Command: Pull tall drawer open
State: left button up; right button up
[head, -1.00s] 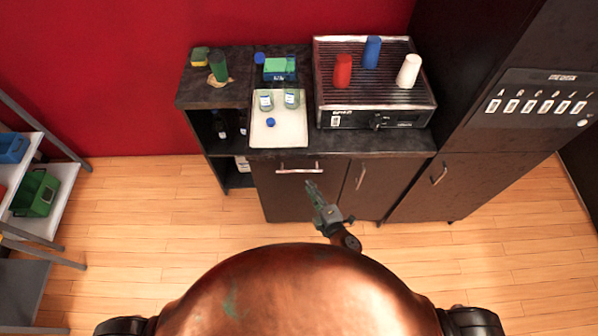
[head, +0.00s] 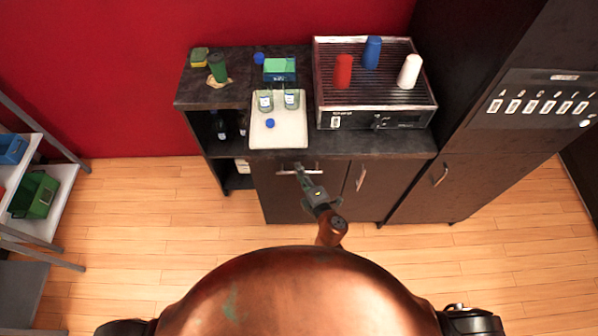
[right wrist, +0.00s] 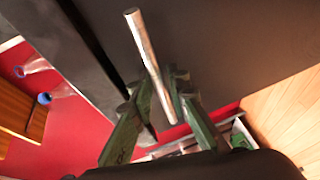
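The tall drawer (head: 277,196) is a dark front under the counter, with a horizontal silver bar handle (head: 284,172) near its top. It looks shut. My right gripper (head: 300,171) is at the handle and covers part of it in the head view. In the right wrist view the silver handle (right wrist: 148,52) runs between the two green fingers of the right gripper (right wrist: 158,88). The fingers are spread apart, one on each side of the bar; whether either touches it is unclear. My left gripper is not in view.
A cabinet door with a vertical handle (head: 361,178) is right of the drawer. On the counter are a white tray (head: 291,137) with jars and a ridged machine (head: 400,115) holding cups. The wooden floor (head: 170,220) in front is clear.

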jog(key=shift+c, duration=0.5)
grip_shut()
